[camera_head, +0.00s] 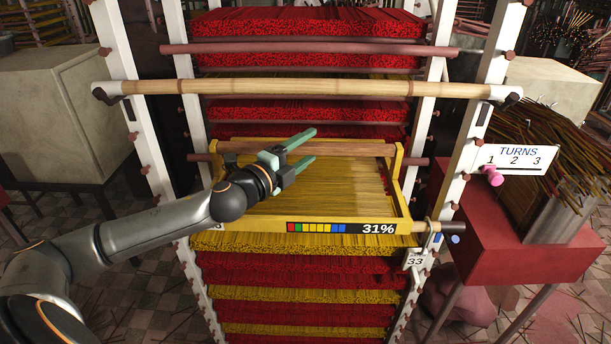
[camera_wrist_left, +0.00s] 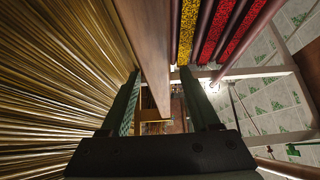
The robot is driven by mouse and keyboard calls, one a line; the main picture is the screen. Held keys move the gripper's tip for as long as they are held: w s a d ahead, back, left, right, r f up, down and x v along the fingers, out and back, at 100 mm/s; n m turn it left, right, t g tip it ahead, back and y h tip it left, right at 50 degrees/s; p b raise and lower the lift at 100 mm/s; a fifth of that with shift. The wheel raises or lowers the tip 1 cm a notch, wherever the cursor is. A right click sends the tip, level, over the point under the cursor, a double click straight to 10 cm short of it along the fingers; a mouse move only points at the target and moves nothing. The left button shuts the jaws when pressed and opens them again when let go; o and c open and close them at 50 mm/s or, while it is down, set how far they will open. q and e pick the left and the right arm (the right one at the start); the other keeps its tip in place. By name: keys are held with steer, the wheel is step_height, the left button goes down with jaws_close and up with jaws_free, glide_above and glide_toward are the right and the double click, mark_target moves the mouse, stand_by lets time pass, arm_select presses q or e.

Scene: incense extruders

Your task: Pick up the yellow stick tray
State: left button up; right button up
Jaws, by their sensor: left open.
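The yellow stick tray (camera_head: 405,190) lies in the middle of the white rack, filled with yellow sticks. Its front strip carries coloured blocks and "31%". A brown wooden bar (camera_head: 350,149) runs along its back edge. My left gripper (camera_head: 311,147) is open over the back left part of the tray, its green fingers pointing right. In the left wrist view, the wooden bar (camera_wrist_left: 147,45) runs between the two open fingers (camera_wrist_left: 162,105), with yellow sticks (camera_wrist_left: 60,80) on the left. I cannot tell whether the fingers touch the bar. My right gripper is not in view.
A bamboo pole (camera_head: 290,88) crosses the rack in front, above the tray. Layers of red sticks (camera_head: 305,107) lie above and below. A red table (camera_head: 520,245) stands at the right beside a "TURNS" sign (camera_head: 518,160). A pale cabinet (camera_head: 60,115) stands at the left.

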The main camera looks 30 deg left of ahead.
mark_target(314, 169)
arm_select(q)
steer(key=shift+w+d+p, duration=0.15)
steer(key=shift+w+p, duration=0.15)
steer(key=shift+w, duration=1.25)
jaws_close()
steer(key=shift+r, duration=0.1)
